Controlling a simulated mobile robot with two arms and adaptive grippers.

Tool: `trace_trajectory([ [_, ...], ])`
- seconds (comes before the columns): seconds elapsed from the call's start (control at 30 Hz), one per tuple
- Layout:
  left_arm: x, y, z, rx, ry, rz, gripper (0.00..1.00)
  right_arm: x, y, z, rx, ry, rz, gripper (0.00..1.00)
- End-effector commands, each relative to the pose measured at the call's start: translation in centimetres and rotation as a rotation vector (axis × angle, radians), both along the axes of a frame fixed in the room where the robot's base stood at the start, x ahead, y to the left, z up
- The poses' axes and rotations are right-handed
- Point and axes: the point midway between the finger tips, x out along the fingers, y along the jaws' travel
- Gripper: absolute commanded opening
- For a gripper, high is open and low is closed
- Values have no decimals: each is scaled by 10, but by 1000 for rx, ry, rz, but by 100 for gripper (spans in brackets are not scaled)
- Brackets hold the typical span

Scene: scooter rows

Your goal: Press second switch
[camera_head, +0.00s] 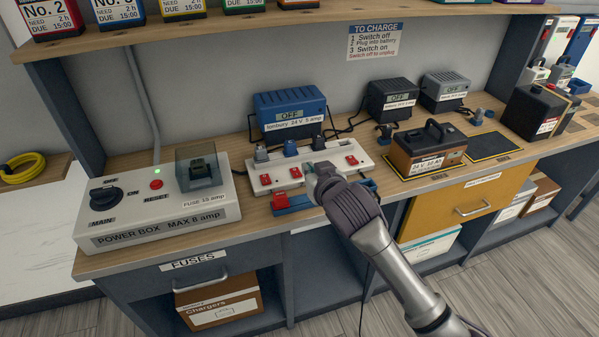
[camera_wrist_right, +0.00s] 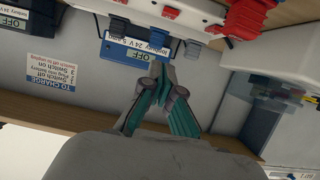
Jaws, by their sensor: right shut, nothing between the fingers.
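A white power strip (camera_head: 335,157) lies on the bench with plugs along its back and red switches along its front. The second red switch from the left (camera_head: 296,172) shows just left of my right gripper (camera_head: 318,170). The first red switch (camera_head: 265,179) is further left, and another red switch (camera_head: 351,160) is right of the gripper. My right gripper is shut and empty, over the strip's middle; it hides part of the strip. I cannot tell whether it touches a switch. Its teal fingers (camera_wrist_right: 164,92) also show in the right wrist view. My left gripper is not in view.
A power box (camera_head: 155,215) stands at left. A brown battery (camera_head: 430,148) sits at right. A blue and red item (camera_head: 279,201) lies before the strip.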

Motion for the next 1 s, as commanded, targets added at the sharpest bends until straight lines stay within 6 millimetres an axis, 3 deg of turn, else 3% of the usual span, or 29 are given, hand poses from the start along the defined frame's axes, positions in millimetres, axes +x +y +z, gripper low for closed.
trace_trajectory([
  [0.43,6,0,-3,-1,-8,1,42,78,26,-32,-1,1,0,0],
  [0.5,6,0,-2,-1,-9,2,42,73,24,-47,-1,5,1,0],
  [0.7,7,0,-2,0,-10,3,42,71,23,-66,0,2,1,0],
  [1.0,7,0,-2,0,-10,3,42,70,23,-70,-1,0,1,0],
])
